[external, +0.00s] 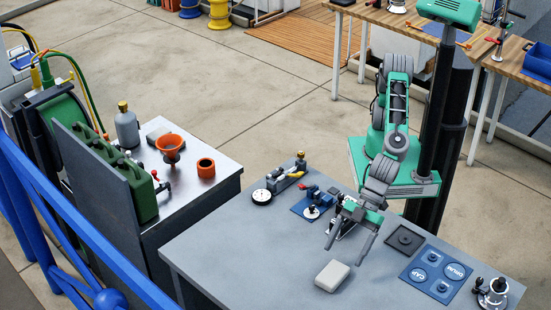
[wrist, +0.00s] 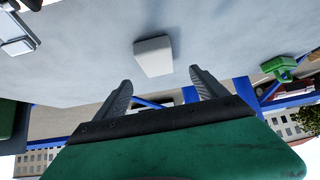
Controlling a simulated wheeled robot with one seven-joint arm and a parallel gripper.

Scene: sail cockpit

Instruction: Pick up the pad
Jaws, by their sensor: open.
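The pad (external: 332,276) is a small pale grey-white block with rounded edges. It lies flat on the grey table (external: 225,255) near the front edge. In the wrist view the pad (wrist: 153,56) lies beyond the fingertips, a little left of the middle between them. My gripper (external: 344,243) is open and empty, with its two dark fingers spread above the table, behind the pad in the external view. In the wrist view my gripper (wrist: 160,76) shows both fingers apart, and neither touches the pad.
A blue mat marked DRUM and CAP (external: 436,273) and a dark square tray (external: 404,240) lie right of the gripper. A metal fitting (external: 492,291) stands at the right corner. Small blue and yellow hardware (external: 291,179) sits behind. The table's left front is clear.

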